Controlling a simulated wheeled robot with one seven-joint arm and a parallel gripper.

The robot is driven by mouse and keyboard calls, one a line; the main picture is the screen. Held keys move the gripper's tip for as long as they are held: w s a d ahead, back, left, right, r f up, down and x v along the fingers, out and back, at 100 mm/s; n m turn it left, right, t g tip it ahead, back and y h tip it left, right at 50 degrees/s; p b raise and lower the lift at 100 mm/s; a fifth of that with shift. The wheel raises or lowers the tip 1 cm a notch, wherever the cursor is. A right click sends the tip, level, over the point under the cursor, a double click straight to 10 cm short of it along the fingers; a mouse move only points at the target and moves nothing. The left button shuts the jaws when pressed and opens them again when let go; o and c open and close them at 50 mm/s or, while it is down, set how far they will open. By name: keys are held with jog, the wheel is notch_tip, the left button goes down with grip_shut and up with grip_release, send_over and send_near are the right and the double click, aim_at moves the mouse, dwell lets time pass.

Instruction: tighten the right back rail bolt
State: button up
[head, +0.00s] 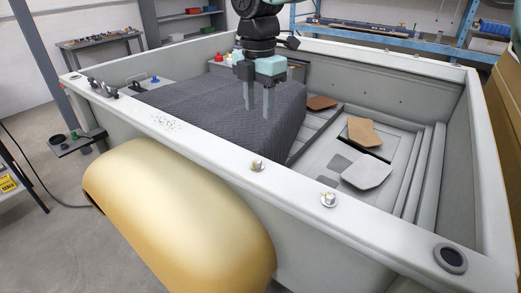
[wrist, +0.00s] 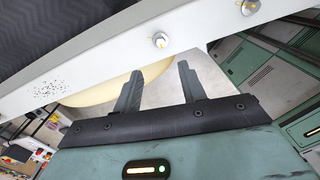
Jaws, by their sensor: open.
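Two bolts stand on the near pale rail (head: 205,140) of the open bed: one bolt (head: 257,165) nearer the middle and another bolt (head: 328,199) further right. Each has a round washer and a yellowish mark. In the wrist view the middle bolt (wrist: 160,40) lies beyond the fingertips, and the right-hand bolt (wrist: 248,7) is at the top edge. Which one the task names is not shown by any label. My gripper (head: 258,100) is open and empty, pointing down over the dark quilted cover, behind the rail. Its fingers (wrist: 160,72) are apart and touch neither bolt.
The dark quilted cover (head: 215,100) fills the bed's left part. Flat grey and brown pieces (head: 367,171) lie on the bed floor at right. A gold fender (head: 180,215) bulges below the near rail. A round dark-centred fitting (head: 451,258) sits at the rail's right end.

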aim_at(259, 160)
notch_tip(259, 160, down, 15)
jog(key=p, duration=0.4)
jog(key=shift+r+p, duration=0.1)
jog(key=shift+p, duration=0.2)
grip_shut()
